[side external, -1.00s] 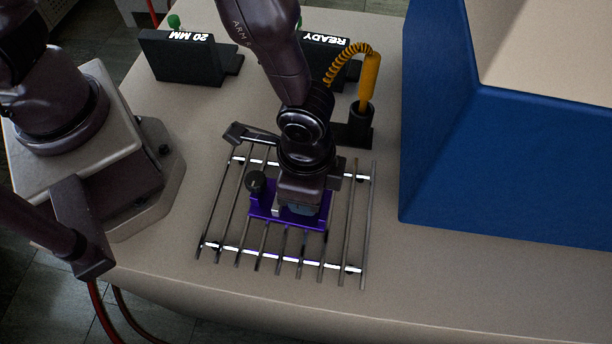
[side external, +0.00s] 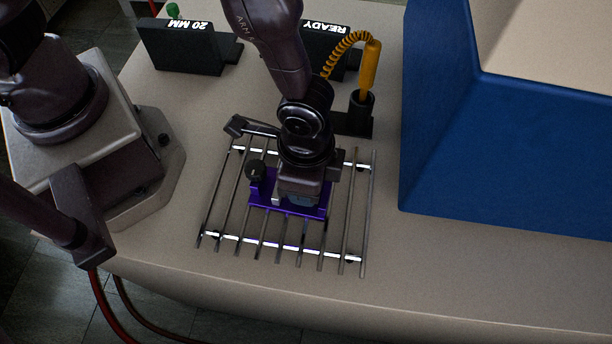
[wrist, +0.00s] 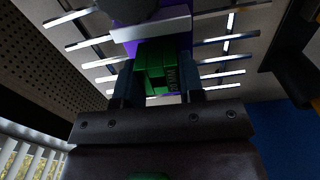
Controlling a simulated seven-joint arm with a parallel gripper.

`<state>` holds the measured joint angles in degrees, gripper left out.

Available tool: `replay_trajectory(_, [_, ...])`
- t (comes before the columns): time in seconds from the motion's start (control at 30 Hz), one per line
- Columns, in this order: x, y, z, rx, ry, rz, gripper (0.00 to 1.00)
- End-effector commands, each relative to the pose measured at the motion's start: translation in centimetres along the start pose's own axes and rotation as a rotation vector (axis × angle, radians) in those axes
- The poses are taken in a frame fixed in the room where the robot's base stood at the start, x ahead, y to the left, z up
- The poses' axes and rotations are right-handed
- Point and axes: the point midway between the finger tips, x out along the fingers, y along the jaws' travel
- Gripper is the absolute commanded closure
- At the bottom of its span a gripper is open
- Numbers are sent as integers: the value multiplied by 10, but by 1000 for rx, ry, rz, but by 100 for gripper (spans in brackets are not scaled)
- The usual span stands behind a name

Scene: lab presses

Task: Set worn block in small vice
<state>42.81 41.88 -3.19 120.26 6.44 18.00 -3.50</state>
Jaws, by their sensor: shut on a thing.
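The small vice is purple (side external: 289,210) and sits on the slatted rack, with a dark round knob (side external: 256,168) at its left. My gripper (side external: 300,197) points down over the vice and covers most of its middle. In the wrist view, my gripper (wrist: 160,88) is shut on a green block (wrist: 156,68) with dark markings on one side, which I take to be the worn block. The block lies beside the vice's pale metal jaw (wrist: 152,29) and against purple parts. I cannot tell whether it rests on the vice floor. The side view hides the block.
The rack (side external: 352,230) has several metal bars with gaps. Behind it stand a sign reading 20 MM (side external: 188,45), a sign reading READY (side external: 325,45), and a yellow coiled-cord tool (side external: 369,70) in a black holder. A large blue bin (side external: 480,150) is on the right.

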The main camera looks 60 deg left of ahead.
Motion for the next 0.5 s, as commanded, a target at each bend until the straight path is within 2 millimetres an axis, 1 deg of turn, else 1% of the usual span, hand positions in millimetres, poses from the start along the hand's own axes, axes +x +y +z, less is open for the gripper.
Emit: replay_trajectory(0.5, [6,0,0,0,-1,0,89])
